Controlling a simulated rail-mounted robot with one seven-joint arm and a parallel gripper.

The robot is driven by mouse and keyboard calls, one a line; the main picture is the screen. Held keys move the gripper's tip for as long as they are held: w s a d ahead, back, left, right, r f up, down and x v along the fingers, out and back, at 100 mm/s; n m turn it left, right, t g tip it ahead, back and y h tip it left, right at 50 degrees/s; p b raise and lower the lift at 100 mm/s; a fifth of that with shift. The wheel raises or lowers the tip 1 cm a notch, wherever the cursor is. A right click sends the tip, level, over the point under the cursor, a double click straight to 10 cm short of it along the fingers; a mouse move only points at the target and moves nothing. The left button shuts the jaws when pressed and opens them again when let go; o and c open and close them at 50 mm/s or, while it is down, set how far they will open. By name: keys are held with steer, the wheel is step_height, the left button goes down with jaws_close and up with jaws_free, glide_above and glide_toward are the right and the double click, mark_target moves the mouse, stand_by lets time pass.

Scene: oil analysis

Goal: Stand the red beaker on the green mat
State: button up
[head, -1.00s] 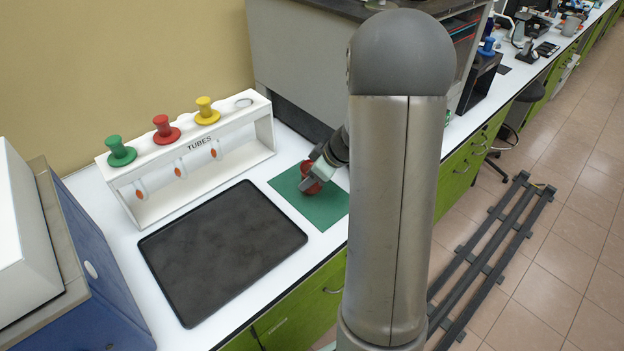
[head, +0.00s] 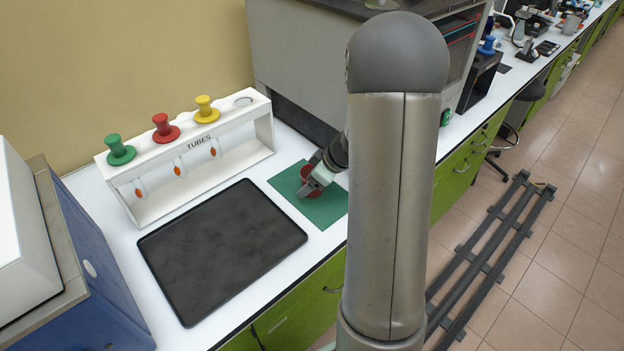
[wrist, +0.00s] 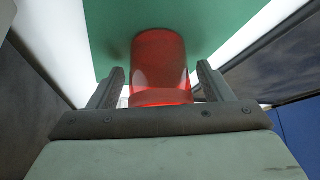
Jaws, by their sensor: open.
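The red beaker (wrist: 160,65) is on the green mat (wrist: 215,25); in the wrist view it looks upright and stands between my open fingers. In the head view the beaker (head: 311,187) is partly hidden behind my gripper (head: 307,188), over the middle of the green mat (head: 325,211). My gripper also shows in the wrist view (wrist: 161,88), with a finger on each side of the beaker and a gap visible beside each finger.
A black tray (head: 222,250) lies just left of the mat. A large grey machine (head: 300,60) stands behind the mat. A blue and white device (head: 60,260) is at the left.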

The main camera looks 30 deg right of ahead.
steer(key=shift+r+p, duration=0.25)
steer(key=shift+p, duration=0.1)
steer(key=b+v, duration=0.2)
steer(key=v, duration=0.9)
steer(key=s+a+r+m+g, duration=0.1)
steer(key=s+a+m+g, duration=0.1)
steer(key=s+a, duration=0.35)
steer(key=s+a+r+m+g, duration=0.1)
steer(key=s+a, duration=0.2)
steer(key=a, duration=0.5)
steer(key=s+a+f+m+g+h, duration=0.1)
steer(key=s+a+m+h, duration=0.3)
steer(key=s, duration=0.6)
steer(key=shift+s+a+f+g, duration=0.3)
steer(key=shift+s+a, duration=0.1)
steer(key=shift+a, duration=0.05)
